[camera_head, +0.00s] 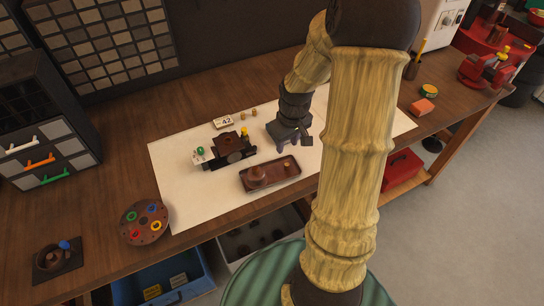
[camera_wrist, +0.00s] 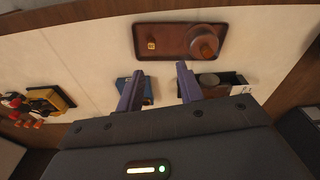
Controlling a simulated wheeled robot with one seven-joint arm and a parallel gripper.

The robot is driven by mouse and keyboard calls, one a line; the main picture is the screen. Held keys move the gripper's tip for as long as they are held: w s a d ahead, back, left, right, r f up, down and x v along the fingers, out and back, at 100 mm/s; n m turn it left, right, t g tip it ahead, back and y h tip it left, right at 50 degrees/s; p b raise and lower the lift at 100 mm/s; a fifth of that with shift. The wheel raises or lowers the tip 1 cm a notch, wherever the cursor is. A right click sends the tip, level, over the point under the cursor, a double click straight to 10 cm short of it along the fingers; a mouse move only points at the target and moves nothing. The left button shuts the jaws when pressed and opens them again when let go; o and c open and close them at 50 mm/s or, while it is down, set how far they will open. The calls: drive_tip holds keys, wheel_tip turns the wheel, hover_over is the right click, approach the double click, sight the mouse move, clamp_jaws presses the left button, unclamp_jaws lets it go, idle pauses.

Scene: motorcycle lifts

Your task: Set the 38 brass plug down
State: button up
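In the wrist view a small brass-coloured piece (camera_wrist: 150,46) sits in the brown tray (camera_wrist: 172,28); any number on it is unreadable, so I cannot tell if it is the 38 plug. A round copper-coloured cup (camera_wrist: 207,42) stands at the tray's other end. The same tray (camera_head: 272,187) and cup (camera_head: 257,174) show in the head view. My gripper (camera_wrist: 160,72) has its two fingers apart, with nothing seen held between them. In the head view my gripper (camera_head: 292,143) is low over the white mat, just behind the tray.
Two small brass pieces (camera_head: 248,114) stand by a card marked 42 (camera_head: 222,123). A dark fixture (camera_head: 230,148) sits left of my gripper. A round palette of coloured rings (camera_head: 144,222) lies front left. The mat (camera_head: 180,205) has bare room at its front left.

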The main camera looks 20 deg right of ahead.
drive_tip(key=s+a+r+m, duration=0.1)
drive_tip(key=s+a+r, duration=0.1)
drive_tip(key=s+a, duration=0.3)
drive_tip(key=s+a+r+m+t, duration=0.1)
drive_tip(key=s+a+r, duration=0.2)
drive_tip(key=s+a, duration=0.2)
drive_tip(key=a, duration=0.3)
drive_tip(key=shift+a+r, duration=0.15)
drive_tip(key=shift+r, duration=0.2)
